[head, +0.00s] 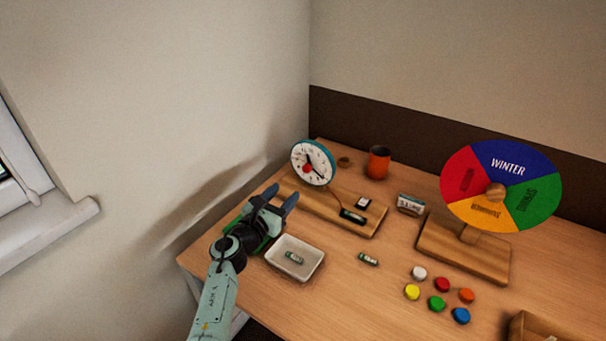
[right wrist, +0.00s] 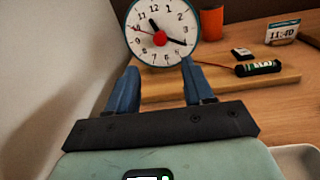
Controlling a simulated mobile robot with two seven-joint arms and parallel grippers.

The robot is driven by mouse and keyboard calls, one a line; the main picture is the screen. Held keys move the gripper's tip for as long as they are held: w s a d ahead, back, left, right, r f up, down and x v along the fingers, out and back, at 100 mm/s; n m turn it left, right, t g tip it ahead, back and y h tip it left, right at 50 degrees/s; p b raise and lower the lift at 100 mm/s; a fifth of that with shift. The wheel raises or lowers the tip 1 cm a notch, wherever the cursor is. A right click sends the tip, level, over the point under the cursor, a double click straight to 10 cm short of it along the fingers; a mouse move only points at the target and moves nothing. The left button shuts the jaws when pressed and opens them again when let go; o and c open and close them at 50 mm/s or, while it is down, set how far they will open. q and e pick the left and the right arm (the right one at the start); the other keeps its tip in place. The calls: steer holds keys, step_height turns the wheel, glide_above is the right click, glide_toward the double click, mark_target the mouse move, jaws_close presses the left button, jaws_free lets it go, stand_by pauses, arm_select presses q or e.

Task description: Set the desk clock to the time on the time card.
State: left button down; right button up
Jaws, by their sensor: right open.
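The desk clock (head: 313,163) has a white face and teal rim, and stands upright on a wooden base (head: 300,200). In the right wrist view the clock (right wrist: 143,47) shows one dark hand near 11, another near 4, a thin red hand pointing left, and a red knob at the centre. The time card (head: 410,204) stands to the right of the base; in the right wrist view the card (right wrist: 283,32) appears to read 11:40. My right gripper (head: 280,195) is open and empty, its fingers (right wrist: 159,68) before the clock, apparently not touching it. My left gripper is out of view.
A battery (head: 352,216) sits on the base, wired to the clock. A white tray (head: 279,262) with a battery is close to my right gripper. A loose battery (head: 369,259), orange cup (head: 378,165), season wheel (head: 490,163) and several coloured discs (head: 441,283) stand right. A wall is left.

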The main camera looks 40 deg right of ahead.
mark_target(306, 170)
steer(key=b+x, duration=0.2)
steer(key=x, duration=0.8)
steer(key=shift+w+d, duration=0.1)
steer(key=shift+d, duration=0.2)
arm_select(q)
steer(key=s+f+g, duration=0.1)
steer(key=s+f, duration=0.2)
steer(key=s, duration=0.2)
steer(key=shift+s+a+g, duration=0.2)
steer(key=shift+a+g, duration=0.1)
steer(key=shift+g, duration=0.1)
arm_select(e)
jaws_close()
